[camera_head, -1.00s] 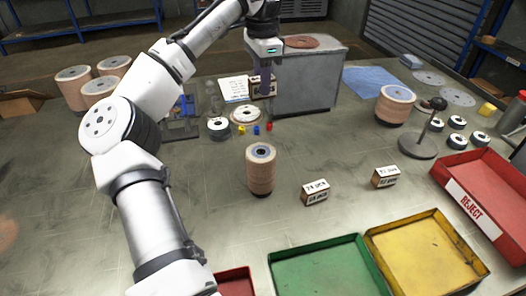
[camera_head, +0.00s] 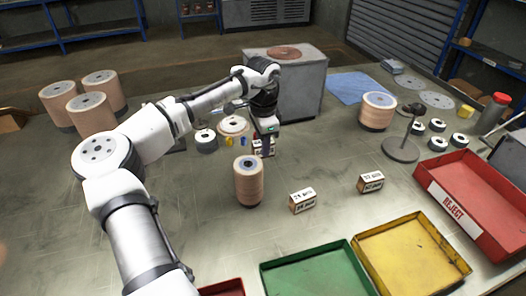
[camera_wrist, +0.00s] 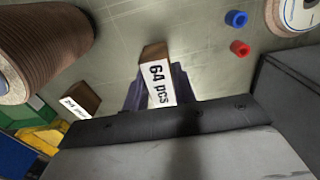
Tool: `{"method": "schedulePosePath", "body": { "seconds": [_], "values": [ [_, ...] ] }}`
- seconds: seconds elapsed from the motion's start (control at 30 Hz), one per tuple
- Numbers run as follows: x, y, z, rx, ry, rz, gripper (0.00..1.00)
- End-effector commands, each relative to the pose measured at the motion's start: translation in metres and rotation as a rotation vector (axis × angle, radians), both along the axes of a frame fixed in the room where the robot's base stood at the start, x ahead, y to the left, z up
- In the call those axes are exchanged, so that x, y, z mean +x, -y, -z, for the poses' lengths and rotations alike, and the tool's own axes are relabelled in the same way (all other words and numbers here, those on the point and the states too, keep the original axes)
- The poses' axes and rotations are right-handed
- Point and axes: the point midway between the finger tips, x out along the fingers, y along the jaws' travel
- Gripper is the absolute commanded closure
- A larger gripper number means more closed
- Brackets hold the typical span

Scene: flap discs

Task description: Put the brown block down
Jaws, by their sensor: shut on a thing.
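My gripper (camera_head: 266,148) is low over the table, behind and right of a tall stack of brown flap discs (camera_head: 249,183). It is shut on a brown block (camera_head: 257,146), which is partly hidden by the fingers in the head view. In the wrist view, the purple fingers of my gripper (camera_wrist: 160,95) close on both sides of the brown block (camera_wrist: 155,52), whose white label reads "64 pcs". I cannot tell whether its underside touches the table. Two similar labelled blocks, one nearer (camera_head: 302,201) and one to the right (camera_head: 371,182), stand apart on the table.
Green (camera_head: 320,270) and yellow (camera_head: 410,250) trays lie in front, with a red REJECT tray (camera_head: 470,200) at right. A grey cabinet (camera_head: 300,85) stands behind my gripper. Small blue (camera_wrist: 236,18) and red (camera_wrist: 239,47) rings lie close by. Table right of the gripper is clear.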

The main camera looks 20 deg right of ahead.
Motion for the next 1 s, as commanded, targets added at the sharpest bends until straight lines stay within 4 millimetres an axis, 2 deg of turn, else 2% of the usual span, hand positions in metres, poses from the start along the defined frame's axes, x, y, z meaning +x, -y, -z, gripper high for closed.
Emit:
{"method": "schedulePosePath", "body": {
  "seconds": [0.3, 0.73, 0.77, 0.9, 1.0],
  "values": [
    [0.000, 0.000, 0.036, 0.000, 0.000, 0.000, 0.96],
    [0.000, 0.000, 0.044, -0.002, 0.000, 0.000, 0.96],
    [0.000, 0.000, 0.043, -0.001, 0.001, 0.000, 0.69],
    [0.000, 0.000, 0.043, -0.001, 0.001, 0.000, 0.51],
    [0.000, 0.000, 0.043, -0.001, 0.001, 0.000, 0.51]
  ]
}}
